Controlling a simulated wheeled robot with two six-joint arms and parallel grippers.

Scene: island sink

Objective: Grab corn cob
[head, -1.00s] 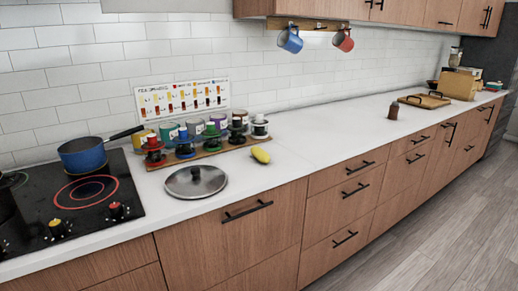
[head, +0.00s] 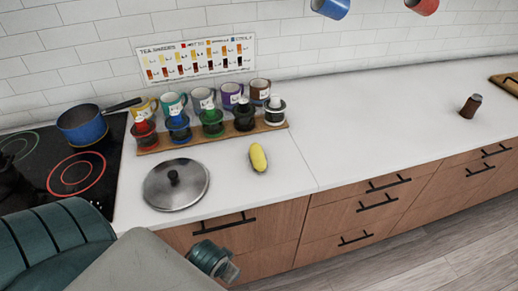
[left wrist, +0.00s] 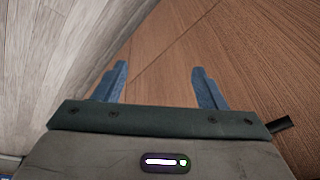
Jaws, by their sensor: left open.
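The yellow corn cob (head: 258,158) lies on the white counter, right of the pot lid and in front of the wooden rack's right end. My left arm comes in at the lower left of the head view, in front of the cabinets and well short of the corn cob. In the left wrist view my left gripper (left wrist: 160,85) is open and empty, its two blue fingers apart, facing the wooden cabinet front (left wrist: 210,45). The corn cob is not in the left wrist view. My right gripper is not in view.
A pot lid (head: 176,185) lies left of the corn cob. A wooden rack (head: 160,146) with several mugs and bottles stands behind. A blue pan (head: 82,127) sits on the black stove (head: 60,200). The counter right of the corn cob is clear up to a brown bottle (head: 470,106).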

